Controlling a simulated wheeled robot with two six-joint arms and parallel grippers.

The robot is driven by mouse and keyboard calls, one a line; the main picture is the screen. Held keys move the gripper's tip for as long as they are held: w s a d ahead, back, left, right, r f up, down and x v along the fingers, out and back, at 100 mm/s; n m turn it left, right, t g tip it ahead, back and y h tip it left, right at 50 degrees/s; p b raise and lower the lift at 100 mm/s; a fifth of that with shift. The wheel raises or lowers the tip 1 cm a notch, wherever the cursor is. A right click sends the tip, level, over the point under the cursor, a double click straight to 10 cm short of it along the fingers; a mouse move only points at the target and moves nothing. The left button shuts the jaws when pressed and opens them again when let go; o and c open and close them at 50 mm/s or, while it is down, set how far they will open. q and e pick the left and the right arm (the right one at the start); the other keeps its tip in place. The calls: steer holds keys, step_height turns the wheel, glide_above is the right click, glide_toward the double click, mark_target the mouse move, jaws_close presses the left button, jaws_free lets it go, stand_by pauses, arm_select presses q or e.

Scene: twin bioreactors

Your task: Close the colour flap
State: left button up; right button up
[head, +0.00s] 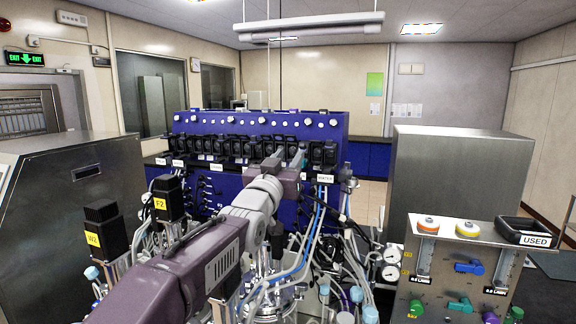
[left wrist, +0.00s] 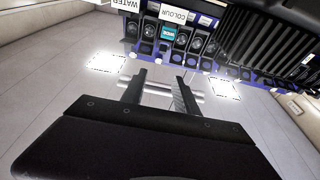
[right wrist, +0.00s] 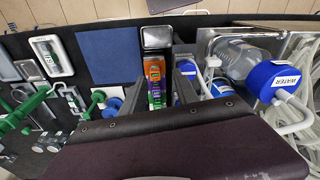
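A row of black pump heads with flaps (head: 230,148) runs along the blue bioreactor panel. In the left wrist view, upside down, the COLOUR label (left wrist: 178,16) sits by a pump with a bright teal face (left wrist: 168,33), unlike its dark neighbours. I cannot tell for certain how far the colour flap stands open. My left gripper (head: 289,158) is in front of the row's right part and hides some of it. Its fingers (left wrist: 160,78) are apart and empty, short of the pumps. My right gripper (right wrist: 160,80) has its fingers apart; it is not clear in the head view.
The WATER label (head: 325,178) is right of my left gripper. Tubes and cables (head: 310,240) crowd below the panel. In the right wrist view, a multicoloured can (right wrist: 155,84) shows between the fingers, and a water bottle (right wrist: 240,60) with a blue cap lies right.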

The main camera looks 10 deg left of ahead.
mark_target(302, 145)
arm_select(q)
steer(key=w+g+p, duration=0.1)
steer(key=w+p, duration=0.2)
steer(key=p, duration=0.3)
steer(key=w+d+g+p, duration=0.1)
steer(key=w+p, duration=0.3)
steer(key=p, duration=0.2)
steer(key=w+d+r+p, duration=0.1)
steer(key=w+p, duration=0.2)
steer(key=p, duration=0.3)
steer(key=shift+w+r+g+y, duration=0.1)
steer(key=shift+w+g+y, duration=0.05)
steer(key=shift+g+y, duration=0.2)
steer(key=shift+w+p, duration=0.3)
steer(key=shift+w, duration=0.05)
steer(key=shift+s, duration=0.1)
